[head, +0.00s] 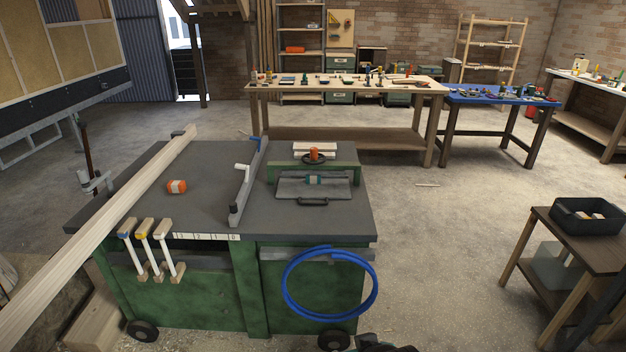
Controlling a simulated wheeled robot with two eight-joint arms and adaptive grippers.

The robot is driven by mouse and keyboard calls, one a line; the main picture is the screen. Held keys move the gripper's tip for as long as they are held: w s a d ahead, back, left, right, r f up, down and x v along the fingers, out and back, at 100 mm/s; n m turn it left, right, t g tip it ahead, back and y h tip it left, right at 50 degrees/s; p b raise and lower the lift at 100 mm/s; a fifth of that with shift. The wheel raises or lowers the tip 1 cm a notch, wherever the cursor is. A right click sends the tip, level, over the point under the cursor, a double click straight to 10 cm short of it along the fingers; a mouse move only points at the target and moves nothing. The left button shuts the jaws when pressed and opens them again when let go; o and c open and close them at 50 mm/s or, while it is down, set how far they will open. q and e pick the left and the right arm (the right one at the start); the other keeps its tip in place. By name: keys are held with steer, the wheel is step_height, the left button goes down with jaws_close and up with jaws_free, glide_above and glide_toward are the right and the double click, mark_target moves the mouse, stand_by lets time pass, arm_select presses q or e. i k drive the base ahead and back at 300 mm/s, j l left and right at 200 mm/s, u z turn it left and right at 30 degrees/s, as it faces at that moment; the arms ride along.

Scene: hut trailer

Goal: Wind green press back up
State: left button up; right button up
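The green press (340,170) is a low green bridge frame on the right part of a dark-topped green workbench. An orange-red handwheel (315,155) sits at its top. Beneath and in front of the bridge is a grey plate (330,190) with a teal part (314,180) on it. A dark handle (313,201) lies at its front edge. How far the press is wound cannot be told. A dark piece, apparently my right gripper (384,344), is cut off at the bottom edge, well below the press; its fingers are unclear. My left gripper is not in view.
The workbench top (215,205) carries a grey fence (246,190), an orange block (177,186) and a long plank (110,225). A blue hose coil (289,300) and several clamps hang in front. A side table (550,230) with a black bin stands right. Floor between is mostly clear.

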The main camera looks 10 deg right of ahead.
mark_target(313, 154)
steer(key=i+u, duration=0.15)
steer(key=i, duration=0.4)
steer(key=i+l+u, duration=0.1)
steer(key=i, duration=0.4)
